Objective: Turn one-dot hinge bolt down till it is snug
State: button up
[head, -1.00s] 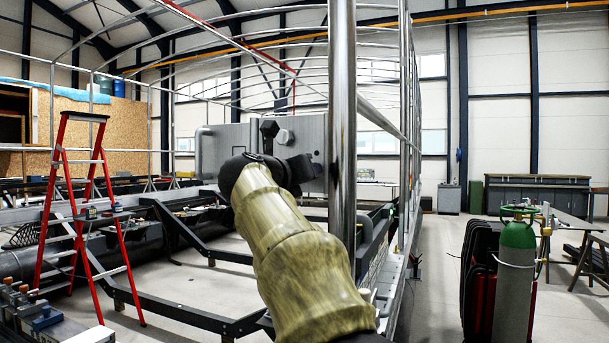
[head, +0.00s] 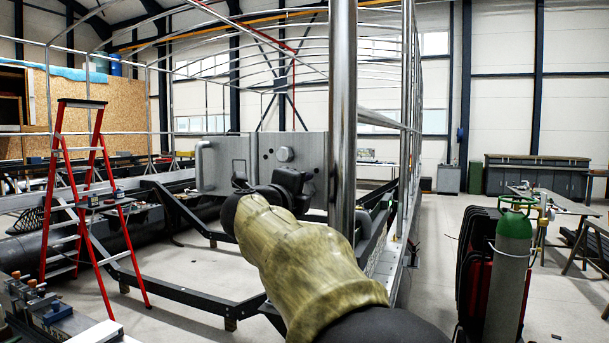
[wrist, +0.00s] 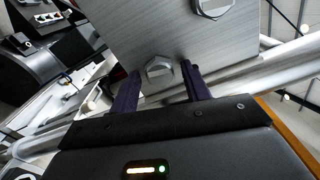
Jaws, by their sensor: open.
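A brushed-metal hinge plate (wrist: 150,35) fills the top of the wrist view. One hex bolt head (wrist: 159,68) sits at its edge, between the tips of my gripper (wrist: 160,70). My gripper's two dark fingers are open, one on each side of that bolt, apart from it as far as I can tell. A second hex bolt (wrist: 212,6) is farther up the plate. I cannot read any dot marks by the bolts. In the head view my gripper (head: 291,187) is in front of the lower plate (head: 315,155).
A shiny vertical post (head: 342,120) stands just right of my gripper. A red ladder (head: 97,200) is at the left, and a green gas cylinder (head: 513,240) at the right. Dark frame beams (head: 160,300) lie low on the floor. Open floor shows at right of centre.

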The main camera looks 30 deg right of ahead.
dwell(0.3)
jog(key=n+p, duration=1.2)
jog(key=shift+n, duration=0.3)
